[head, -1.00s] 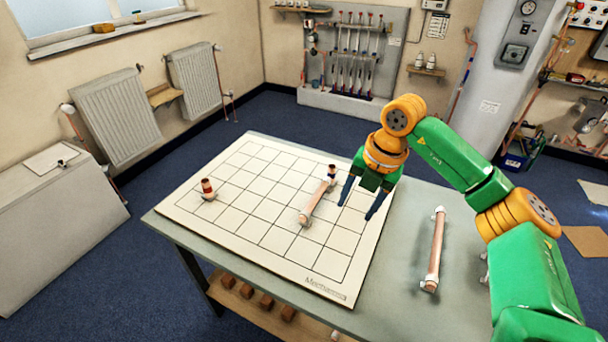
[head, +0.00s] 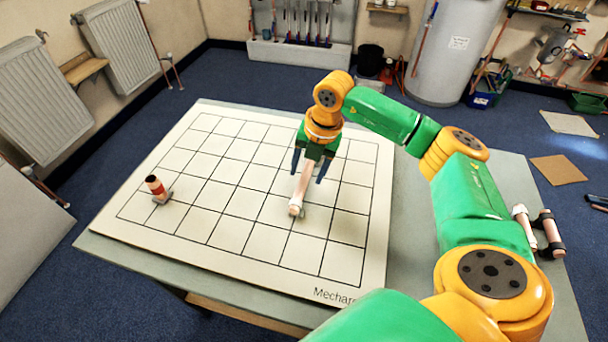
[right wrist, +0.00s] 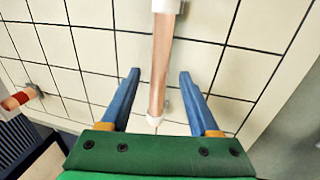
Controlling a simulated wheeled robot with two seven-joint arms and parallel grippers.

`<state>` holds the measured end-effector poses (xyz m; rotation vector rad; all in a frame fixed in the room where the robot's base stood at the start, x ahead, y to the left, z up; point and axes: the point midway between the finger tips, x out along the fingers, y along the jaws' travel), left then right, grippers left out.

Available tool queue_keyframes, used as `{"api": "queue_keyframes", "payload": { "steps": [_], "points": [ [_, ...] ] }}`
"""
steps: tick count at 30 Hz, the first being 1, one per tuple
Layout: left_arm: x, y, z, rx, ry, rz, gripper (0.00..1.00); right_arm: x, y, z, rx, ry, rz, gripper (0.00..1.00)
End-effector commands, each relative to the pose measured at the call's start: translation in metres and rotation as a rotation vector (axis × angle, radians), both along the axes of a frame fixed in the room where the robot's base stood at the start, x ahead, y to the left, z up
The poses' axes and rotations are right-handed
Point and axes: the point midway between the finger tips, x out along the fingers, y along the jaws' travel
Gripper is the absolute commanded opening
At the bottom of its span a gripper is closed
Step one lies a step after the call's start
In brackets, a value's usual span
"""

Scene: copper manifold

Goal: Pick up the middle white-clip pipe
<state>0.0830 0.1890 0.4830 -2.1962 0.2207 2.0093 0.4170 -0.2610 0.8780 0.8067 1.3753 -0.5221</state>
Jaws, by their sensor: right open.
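A copper pipe (head: 301,187) with a white clip at its near end lies on the white gridded board (head: 230,240). It also shows in the right wrist view (right wrist: 161,62), with white pieces at both ends. My right gripper (head: 307,176) is open above this pipe, with one blue finger on each side of it. In the right wrist view the open fingers (right wrist: 159,75) stand apart from the pipe, which runs between them. The pipe's far end is hidden behind the gripper in the head view. Another white-clip pipe (head: 525,228) lies at the table's right side. My left gripper is out of view.
A pipe with black clips (head: 550,234) lies beside the white-clip one at the right. A short copper piece with a dark band (head: 157,187) stands on the board's left part. The grid between it and the gripper is clear.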

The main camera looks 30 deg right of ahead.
Motion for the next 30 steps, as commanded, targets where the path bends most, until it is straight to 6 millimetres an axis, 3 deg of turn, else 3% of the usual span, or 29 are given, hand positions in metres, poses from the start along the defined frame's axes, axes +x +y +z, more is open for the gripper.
{"api": "queue_keyframes", "payload": {
  "steps": [3,9,16,26,30],
  "points": [
    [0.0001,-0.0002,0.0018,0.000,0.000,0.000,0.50,0.0016,0.0015,-0.0122,0.000,0.002,-0.001,0.62],
    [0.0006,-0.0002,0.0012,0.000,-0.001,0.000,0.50,0.0022,0.0017,-0.0137,0.000,-0.001,0.000,0.62],
    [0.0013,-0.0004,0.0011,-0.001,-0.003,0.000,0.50,0.0022,0.0016,-0.0135,-0.001,-0.001,0.000,0.00],
    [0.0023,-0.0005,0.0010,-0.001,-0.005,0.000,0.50,0.0023,0.0017,-0.0130,0.000,-0.001,0.000,0.00],
    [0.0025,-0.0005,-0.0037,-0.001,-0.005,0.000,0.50,0.0031,0.0015,-0.0040,0.000,-0.005,-0.001,0.00]
  ]
}}
